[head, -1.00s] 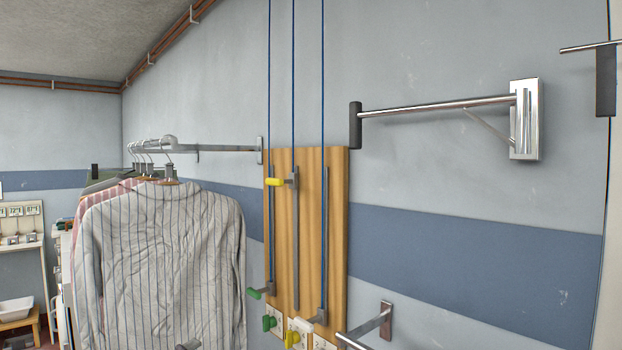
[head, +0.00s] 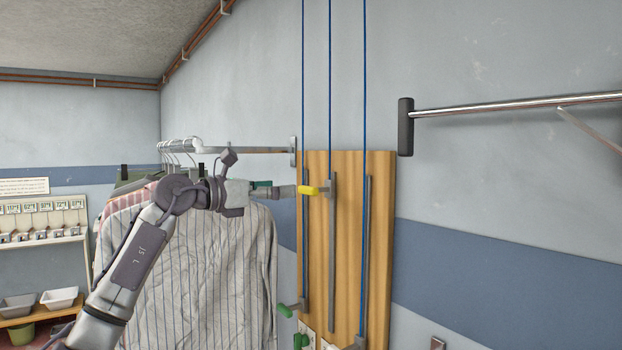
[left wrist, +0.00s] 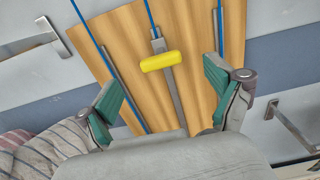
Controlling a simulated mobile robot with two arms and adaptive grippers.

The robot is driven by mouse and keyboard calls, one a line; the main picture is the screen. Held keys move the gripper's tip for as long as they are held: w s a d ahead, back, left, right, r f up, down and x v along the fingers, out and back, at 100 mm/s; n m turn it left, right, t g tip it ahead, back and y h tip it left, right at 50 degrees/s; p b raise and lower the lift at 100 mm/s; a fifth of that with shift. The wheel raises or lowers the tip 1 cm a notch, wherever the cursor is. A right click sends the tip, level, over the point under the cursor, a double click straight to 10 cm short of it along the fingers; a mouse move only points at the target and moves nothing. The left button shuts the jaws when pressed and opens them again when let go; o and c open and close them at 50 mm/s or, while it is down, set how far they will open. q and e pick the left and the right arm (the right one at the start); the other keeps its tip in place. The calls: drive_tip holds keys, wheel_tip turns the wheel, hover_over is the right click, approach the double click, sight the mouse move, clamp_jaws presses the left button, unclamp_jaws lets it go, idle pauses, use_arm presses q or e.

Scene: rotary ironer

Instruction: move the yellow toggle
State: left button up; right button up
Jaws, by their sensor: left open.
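A yellow handle (head: 309,190) sits on the middle slotted rail of the wooden board (head: 347,250), high up near the rail's top. In the left wrist view the handle (left wrist: 160,61) lies crosswise, ahead of and between the spread green-lined fingers, with no finger visibly closed on it. My left gripper (head: 292,190) is open and reaches to it from the left. My right gripper is not in view.
A green handle (head: 286,310) sits low on the left rail. A green toggle (head: 300,341) is below it. Blue cords run up the wall. A striped shirt (head: 200,280) hangs close beneath my left arm. A metal bar (head: 500,107) juts out at right.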

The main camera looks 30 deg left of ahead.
sight(304, 187)
use_arm(q)
drive_tip(key=p+x, duration=0.3)
drive_tip(key=x, duration=0.5)
drive_tip(key=shift+w, duration=0.15)
drive_tip(key=shift+c, duration=0.4)
